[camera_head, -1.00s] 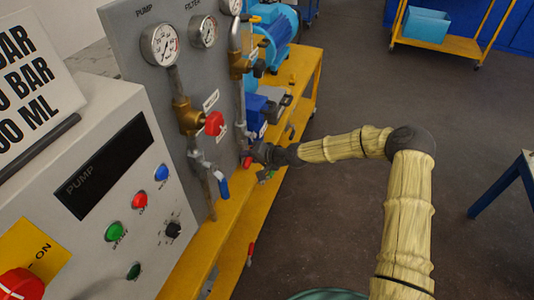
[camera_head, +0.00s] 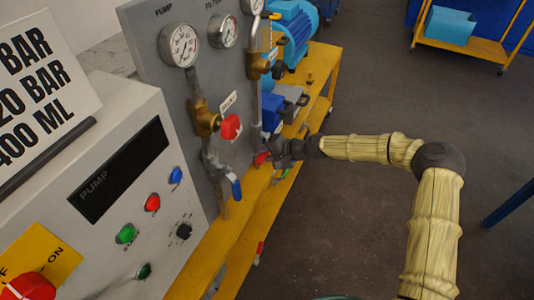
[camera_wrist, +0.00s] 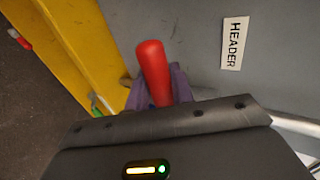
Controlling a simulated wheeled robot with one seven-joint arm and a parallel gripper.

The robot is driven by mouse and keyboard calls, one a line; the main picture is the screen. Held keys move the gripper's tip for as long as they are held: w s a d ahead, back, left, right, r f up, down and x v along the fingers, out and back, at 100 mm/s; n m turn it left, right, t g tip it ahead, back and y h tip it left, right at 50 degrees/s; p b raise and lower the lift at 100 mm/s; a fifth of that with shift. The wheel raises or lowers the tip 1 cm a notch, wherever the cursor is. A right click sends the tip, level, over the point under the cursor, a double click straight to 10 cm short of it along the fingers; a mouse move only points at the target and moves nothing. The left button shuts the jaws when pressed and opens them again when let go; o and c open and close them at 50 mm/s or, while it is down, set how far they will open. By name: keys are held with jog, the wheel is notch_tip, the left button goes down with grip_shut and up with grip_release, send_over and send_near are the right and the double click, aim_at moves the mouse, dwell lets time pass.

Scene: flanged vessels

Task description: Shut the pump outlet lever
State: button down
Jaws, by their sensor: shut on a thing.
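A red lever handle (camera_wrist: 153,72) stands between the two purple fingers of my gripper (camera_wrist: 158,88) in the wrist view, beside a HEADER label. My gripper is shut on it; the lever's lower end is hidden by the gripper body. In the head view my gripper (camera_head: 270,153) is at the lower edge of the grey panel, with a bit of the red lever (camera_head: 261,158) showing at its left. A blue lever (camera_head: 236,188) hangs down from the pipe under the PUMP gauge (camera_head: 180,45), apart from my gripper. I cannot tell which lever is the pump outlet.
A red knob (camera_head: 231,126) on a brass valve sits above the blue lever. The PUMP control box (camera_head: 90,240) fills the left. The yellow bench (camera_head: 235,225) runs under the panel, with a blue motor (camera_head: 291,30) behind. The floor at right is mostly clear.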

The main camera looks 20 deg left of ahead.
jog(key=shift+w+r, duration=0.2)
jog(key=c, duration=1.3)
grip_release()
jog(key=shift+c, duration=0.2)
jog(key=shift+o, duration=0.4)
jog(key=shift+s+f, duration=0.1)
jog(key=b+v, duration=0.1)
jog(key=v, duration=1.6)
jog(key=shift+d, duration=0.2)
jog(key=shift+s, duration=0.1)
